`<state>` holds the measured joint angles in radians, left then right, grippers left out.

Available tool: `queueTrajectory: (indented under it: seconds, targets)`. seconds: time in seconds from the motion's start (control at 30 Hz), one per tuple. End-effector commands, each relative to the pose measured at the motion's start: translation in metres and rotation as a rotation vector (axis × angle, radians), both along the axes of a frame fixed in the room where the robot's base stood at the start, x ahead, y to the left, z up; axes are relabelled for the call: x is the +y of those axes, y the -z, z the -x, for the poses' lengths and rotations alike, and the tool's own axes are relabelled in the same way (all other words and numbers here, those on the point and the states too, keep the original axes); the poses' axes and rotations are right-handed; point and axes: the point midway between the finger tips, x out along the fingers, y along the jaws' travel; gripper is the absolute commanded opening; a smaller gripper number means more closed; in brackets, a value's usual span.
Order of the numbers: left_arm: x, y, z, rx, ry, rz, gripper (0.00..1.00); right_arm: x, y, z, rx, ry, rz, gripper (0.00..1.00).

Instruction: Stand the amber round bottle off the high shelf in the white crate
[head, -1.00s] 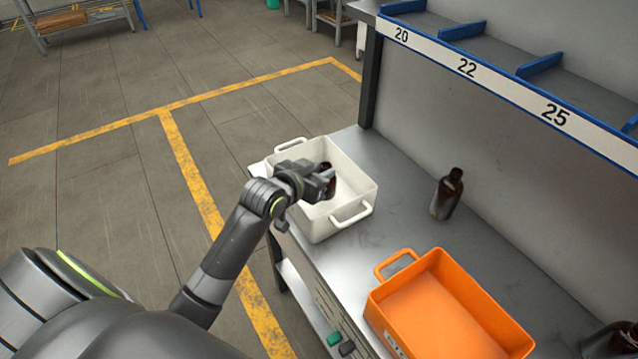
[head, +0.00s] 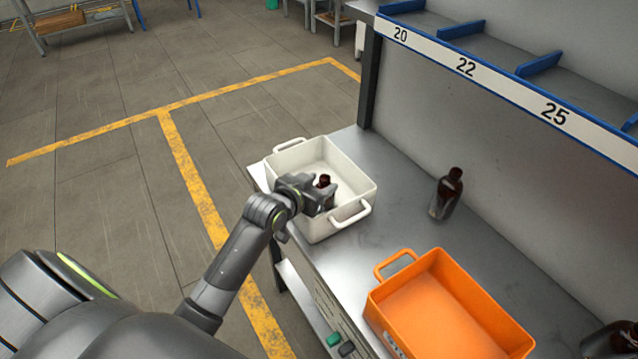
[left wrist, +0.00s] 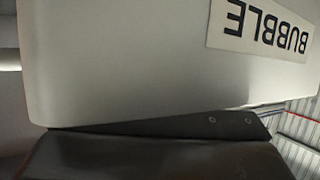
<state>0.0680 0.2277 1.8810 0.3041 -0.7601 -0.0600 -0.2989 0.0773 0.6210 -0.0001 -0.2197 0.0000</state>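The white crate (head: 350,167) stands on the bench's far left end. My left gripper (head: 326,195) reaches into it over the near left side. It appears shut on the amber bottle (head: 324,181), whose dark cap and shoulder show between the fingers. The bottle looks about upright; its base is hidden, so I cannot tell whether it touches the crate floor. The left wrist view shows mostly a pale surface (left wrist: 130,60) with an upside-down "BUBBLE" label, close up, above a dark part. The bottle cannot be made out there. My right gripper is not in view.
An orange crate (head: 408,279) stands nearer on the bench, empty. Another dark bottle (head: 446,195) stands by the back panel, and part of one (head: 612,343) shows at lower right. The numbered high shelf (head: 470,69) has blue dividers; its visible bays are empty.

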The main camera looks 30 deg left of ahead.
Motion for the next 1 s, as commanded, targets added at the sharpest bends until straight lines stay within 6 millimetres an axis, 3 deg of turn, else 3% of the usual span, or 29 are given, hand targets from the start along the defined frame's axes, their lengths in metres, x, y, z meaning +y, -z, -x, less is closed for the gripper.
queueTrajectory:
  seconds: [0.2,0.33,0.8,1.0]
  targets:
    - [0.000,-0.004,0.000,-0.001,0.000,0.000,0.46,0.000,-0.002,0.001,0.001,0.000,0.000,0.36]
    - [0.002,-0.007,0.010,0.000,-0.001,-0.001,0.46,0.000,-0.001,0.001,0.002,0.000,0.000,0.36]
    - [0.012,-0.039,0.085,0.000,0.001,-0.003,0.46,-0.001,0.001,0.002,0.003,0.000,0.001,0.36]
    - [0.015,-0.046,0.105,0.001,0.000,-0.001,0.46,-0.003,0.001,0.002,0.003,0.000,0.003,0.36]
